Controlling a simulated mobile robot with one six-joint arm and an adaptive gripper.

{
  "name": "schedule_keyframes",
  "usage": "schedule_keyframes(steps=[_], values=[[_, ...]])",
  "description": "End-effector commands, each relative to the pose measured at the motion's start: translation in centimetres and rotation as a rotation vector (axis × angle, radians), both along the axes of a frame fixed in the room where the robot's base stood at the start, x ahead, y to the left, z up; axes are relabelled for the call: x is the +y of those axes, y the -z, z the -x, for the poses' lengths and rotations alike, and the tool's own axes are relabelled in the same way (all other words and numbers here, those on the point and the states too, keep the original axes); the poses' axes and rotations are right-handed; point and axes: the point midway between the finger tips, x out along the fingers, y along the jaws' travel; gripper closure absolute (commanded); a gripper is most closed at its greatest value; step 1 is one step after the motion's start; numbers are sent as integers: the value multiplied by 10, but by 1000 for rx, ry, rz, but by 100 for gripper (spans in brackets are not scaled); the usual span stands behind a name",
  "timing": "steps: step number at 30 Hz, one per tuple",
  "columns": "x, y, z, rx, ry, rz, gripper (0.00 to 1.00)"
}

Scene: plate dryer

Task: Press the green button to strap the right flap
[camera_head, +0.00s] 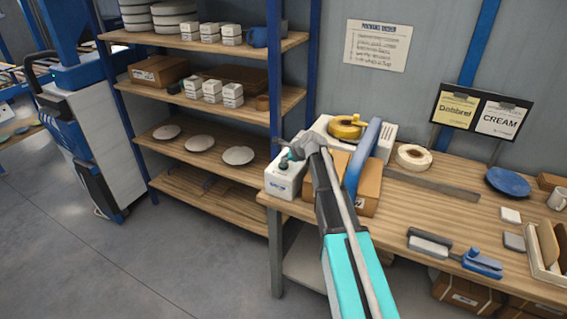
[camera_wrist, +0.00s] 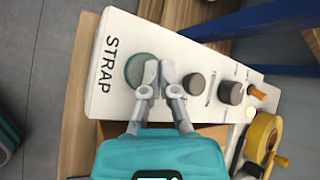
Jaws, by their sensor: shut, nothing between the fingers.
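The white strapping machine panel, lettered STRAP (camera_wrist: 105,70), fills the middle of the wrist view. Its green button (camera_wrist: 136,68) is round and sits beside the lettering. My gripper (camera_wrist: 158,76) is shut and empty, with its fingertips over the right edge of the button. I cannot tell whether they touch it. In the head view my gripper (camera_head: 296,152) is above the white control box (camera_head: 283,184) at the bench's left end. A brown carton (camera_head: 368,192) stands beside the box under a blue arch (camera_head: 362,155). Its right flap cannot be made out.
Dark knobs (camera_wrist: 194,84) and an orange switch (camera_wrist: 257,94) lie right of the button. A shelf rack (camera_head: 205,105) stands left of the wooden bench (camera_head: 440,205). Grey floor (camera_head: 160,265) is clear in front of the rack.

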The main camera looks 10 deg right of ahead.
Motion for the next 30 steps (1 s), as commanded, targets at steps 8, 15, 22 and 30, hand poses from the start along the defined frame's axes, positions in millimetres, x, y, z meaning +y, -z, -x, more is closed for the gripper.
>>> schedule_keyframes(steps=[8, 15, 22, 30], values=[[0, -6, 0, 0, 0, 0, 100], [0, -6, 0, 0, 0, 0, 100], [0, -15, 0, 0, 0, 0, 100], [0, -35, 0, 0, 0, 0, 100]])
